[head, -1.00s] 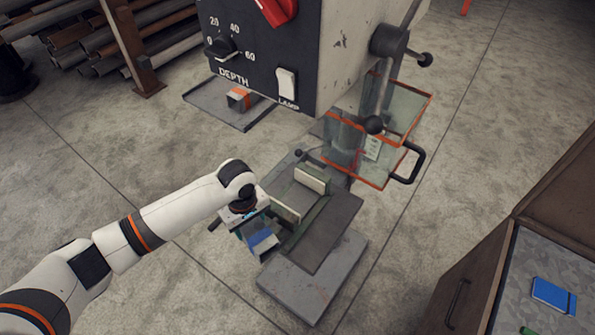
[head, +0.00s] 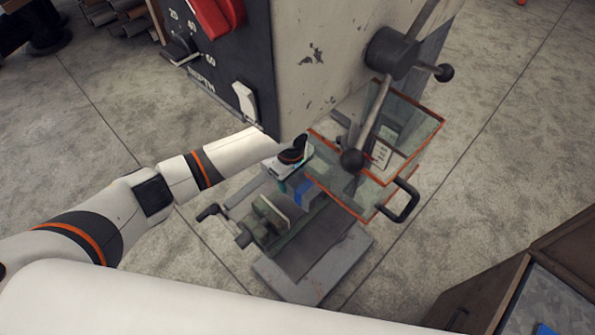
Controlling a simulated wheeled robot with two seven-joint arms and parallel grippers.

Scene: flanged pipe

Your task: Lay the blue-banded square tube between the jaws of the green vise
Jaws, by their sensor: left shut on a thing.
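The green vise (head: 262,238) sits on the drill press table, its screw handle at the left and a pale jaw face (head: 274,213) showing. My left gripper (head: 295,180) comes in from the left under the drill head and is shut on the blue-banded square tube (head: 304,192). The tube's blue band shows just below the gripper, to the upper right of the pale jaw face. The far jaw is mostly hidden by the gripper and tube. I cannot tell whether the tube touches the vise or is held above it. My right gripper is not in view.
The drill press head (head: 330,60) with its depth dial and red switch stands close above my left arm. A clear guard with orange edges (head: 375,165) and a black handle (head: 402,200) flank the vise on the right. A wooden cabinet (head: 500,285) stands at the lower right.

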